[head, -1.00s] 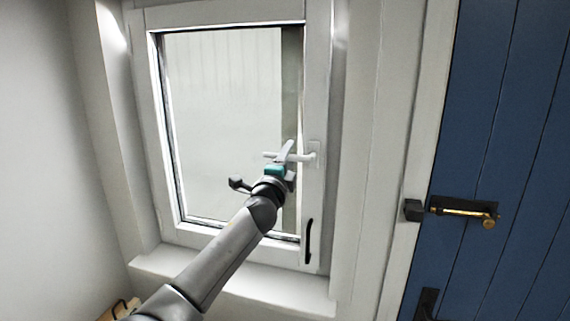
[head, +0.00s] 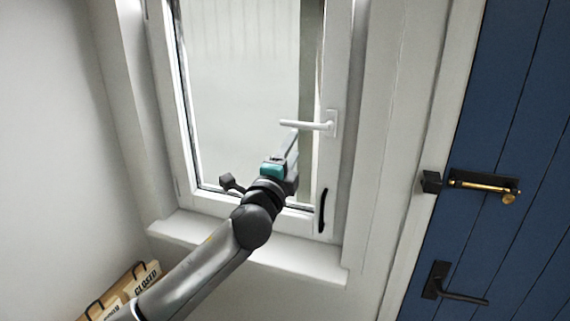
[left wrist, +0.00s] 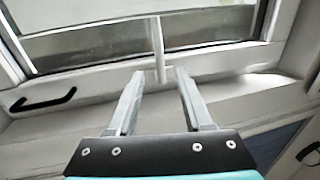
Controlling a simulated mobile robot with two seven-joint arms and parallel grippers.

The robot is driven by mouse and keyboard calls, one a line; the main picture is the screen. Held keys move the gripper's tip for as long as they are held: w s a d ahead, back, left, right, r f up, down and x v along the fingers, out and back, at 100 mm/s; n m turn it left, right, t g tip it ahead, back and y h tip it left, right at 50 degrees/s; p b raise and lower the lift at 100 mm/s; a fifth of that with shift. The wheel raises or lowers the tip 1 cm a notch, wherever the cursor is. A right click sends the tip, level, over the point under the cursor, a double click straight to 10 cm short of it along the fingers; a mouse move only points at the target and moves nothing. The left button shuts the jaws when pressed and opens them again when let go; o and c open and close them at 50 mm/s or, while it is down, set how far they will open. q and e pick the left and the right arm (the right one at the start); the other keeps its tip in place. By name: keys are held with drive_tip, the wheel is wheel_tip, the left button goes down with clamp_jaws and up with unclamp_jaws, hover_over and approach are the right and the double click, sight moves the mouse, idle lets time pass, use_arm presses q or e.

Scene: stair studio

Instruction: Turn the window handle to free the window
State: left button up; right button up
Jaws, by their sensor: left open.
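The white window handle (head: 308,125) is on the right frame of the window (head: 250,85). Its lever lies level and points left from its base plate. My left gripper (head: 291,146) is open, with its fingers just below the lever in the head view. In the left wrist view, the handle (left wrist: 158,40) stands upright in the picture, and its base end shows between the two open fingertips (left wrist: 154,74). Nothing is gripped, and I cannot tell whether a finger touches the lever. My right gripper is not in view.
A black pull handle (head: 323,210) is on the frame below the window handle. A white sill (head: 300,262) runs under the window. At right is a blue door (head: 520,130) with a brass bolt (head: 485,187) and black lever (head: 462,297).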

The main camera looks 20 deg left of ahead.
use_arm(q)
drive_tip(key=shift+s+a+f, duration=0.1)
drive_tip(key=shift+s+f, duration=0.1)
drive_tip(key=shift+s, duration=0.85)
drive_tip(key=shift+s+f, duration=0.2)
drive_tip(key=shift+s, duration=0.85)
drive_tip(key=a+f+n+g+y+b, duration=0.1)
drive_tip(key=a+f+n+g+b, duration=0.15)
drive_tip(key=f, duration=1.05)
drive_tip(key=a+f+n+g+b, duration=0.1)
drive_tip(key=f+g+b, duration=0.15)
drive_tip(key=f, duration=1.05)
drive_tip(key=s+a+f+n+g+b, duration=0.1)
drive_tip(key=s+f+n+g+b, duration=0.3)
drive_tip(key=f, duration=1)
drive_tip(key=s+a+f+n+g+b, duration=0.1)
drive_tip(key=s+f, duration=0.6)
drive_tip(key=f, duration=0.8)
drive_tip(key=s+d+f+n+g+b, duration=0.2)
drive_tip(key=s+f+n+g+b, duration=0.4)
drive_tip(key=s+f, duration=2.05)
drive_tip(key=s+d+f+n+g+b, duration=0.1)
drive_tip(key=s+f+g+b, duration=0.1)
drive_tip(key=s, duration=1.3)
drive_tip(key=shift+d+f+n+g, duration=0.25)
drive_tip(key=shift+f+n+g, duration=0.15)
drive_tip(key=shift+g, duration=0.2)
